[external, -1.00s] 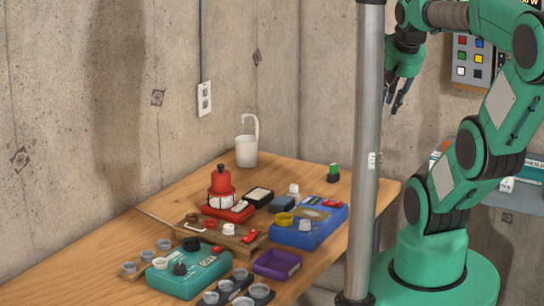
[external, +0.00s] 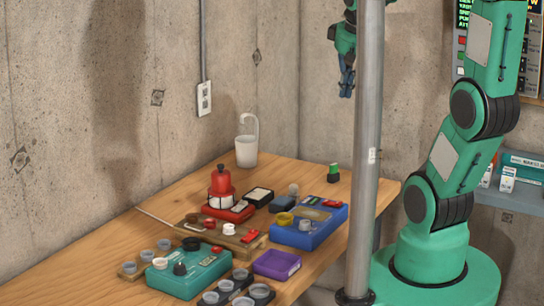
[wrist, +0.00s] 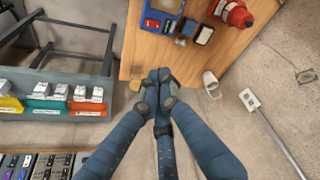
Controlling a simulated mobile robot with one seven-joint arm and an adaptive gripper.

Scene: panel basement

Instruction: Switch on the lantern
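The lantern (external: 221,184) looks like the red item with a pale middle band and a dark knob on top. It stands upright on a red base on the wooden table (external: 322,178). In the wrist view a red body, likely the same lantern (wrist: 232,13), is cut off at the top edge. I cannot tell whether it is lit, and no switch on it can be made out. My gripper (external: 347,88) hangs high above the table's far right end, well apart from the lantern. In the wrist view its fingertips (wrist: 160,74) meet with nothing between them.
A grey metal pole (external: 366,150) stands between the table and my base. Several boxes crowd the table, including a blue box (external: 310,228), a teal box (external: 190,272) and a purple tray (external: 277,264). A white jug (external: 246,150) stands by the wall.

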